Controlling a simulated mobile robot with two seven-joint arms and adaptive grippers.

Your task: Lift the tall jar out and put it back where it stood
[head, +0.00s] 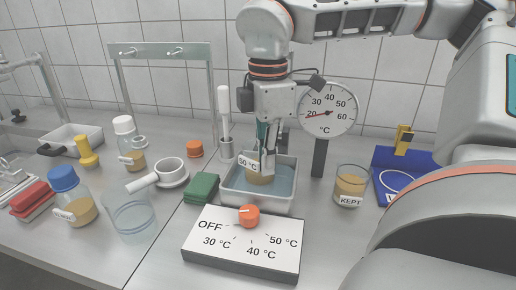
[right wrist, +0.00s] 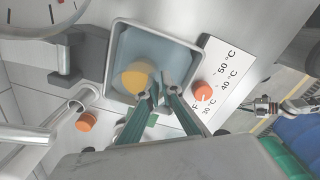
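A clear jar with amber contents and a "50 °C" label (head: 259,178) stands in the water of the bath (head: 230,199), a light rectangular basin. The jar's round yellow top also shows in the right wrist view (right wrist: 134,79). My right gripper (head: 266,160) points down into the bath at the jar, its fingers overlapping the jar's near side. In the right wrist view its fingertips (right wrist: 158,91) are close together at the jar's edge; whether they pinch its wall I cannot tell.
A control panel with an orange knob (head: 249,216) stands in front of the bath. A dial thermometer (head: 327,109) rises behind it. A "KEPT" beaker (head: 350,186) stands to the right, a green block (head: 201,187) to the left. An empty glass beaker (head: 131,215) is further left.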

